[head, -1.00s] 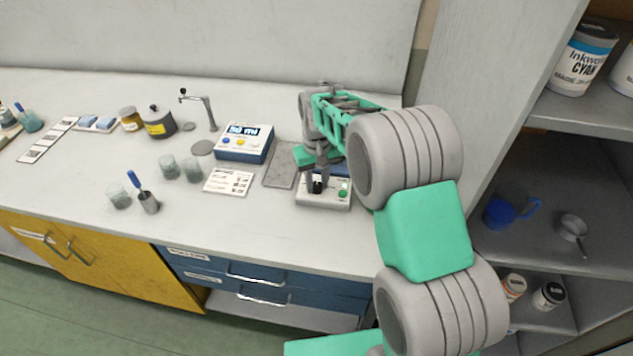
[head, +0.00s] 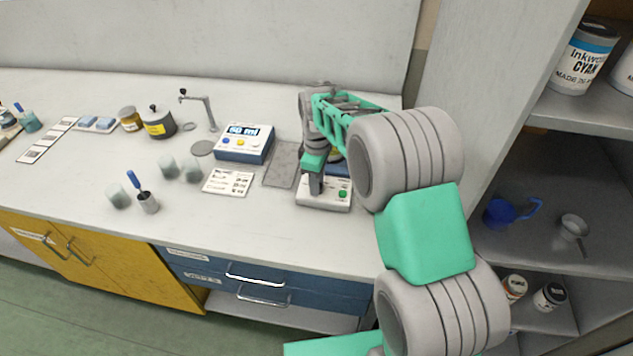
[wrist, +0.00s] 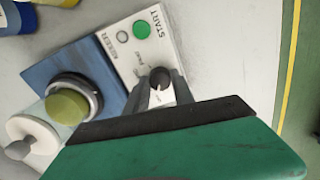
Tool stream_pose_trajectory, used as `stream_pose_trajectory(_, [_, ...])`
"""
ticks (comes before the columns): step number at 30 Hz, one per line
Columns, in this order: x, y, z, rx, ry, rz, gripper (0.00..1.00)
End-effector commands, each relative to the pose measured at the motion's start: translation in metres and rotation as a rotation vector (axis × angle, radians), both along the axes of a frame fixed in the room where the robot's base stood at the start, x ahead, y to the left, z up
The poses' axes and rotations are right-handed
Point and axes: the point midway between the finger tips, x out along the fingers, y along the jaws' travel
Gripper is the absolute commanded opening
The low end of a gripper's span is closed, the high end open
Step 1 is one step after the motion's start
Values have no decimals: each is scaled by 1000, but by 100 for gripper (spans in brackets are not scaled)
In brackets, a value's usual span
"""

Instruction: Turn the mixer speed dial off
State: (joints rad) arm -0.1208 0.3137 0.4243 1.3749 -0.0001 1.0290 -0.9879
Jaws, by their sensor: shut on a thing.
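The mixer (head: 322,205) is a light grey and blue box near the front edge of the bench, with a green START button (head: 342,194). In the wrist view the mixer's panel (wrist: 152,58) shows the green button (wrist: 141,29) and the black speed dial (wrist: 159,78). My gripper (wrist: 160,86) has its fingers on either side of the dial and is shut on it. In the head view my gripper (head: 315,188) comes down on the panel's left part and hides the dial. The dial's exact pointer setting cannot be made out.
A jar with a yellow-green top (wrist: 67,106) stands on the mixer's blue part. A dispenser with a display (head: 244,143) and a grey mat (head: 281,164) lie to the left. Glass cups (head: 168,167) stand farther left. A shelf unit (head: 530,170) bounds the right.

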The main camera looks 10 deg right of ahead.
Motion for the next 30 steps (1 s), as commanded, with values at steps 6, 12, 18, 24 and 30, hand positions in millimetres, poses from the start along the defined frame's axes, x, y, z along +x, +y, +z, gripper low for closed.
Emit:
stream_pose_trajectory(6, [1,0,1,0,-4,102,0])
stream_pose_trajectory(12, [1,0,1,0,-4,147,0])
stream_pose_trajectory(18, [1,0,1,1,-4,158,0])
stream_pose_trajectory(24, [1,0,1,1,-4,157,0])
stream_pose_trajectory(30, [1,0,1,0,-2,156,42])
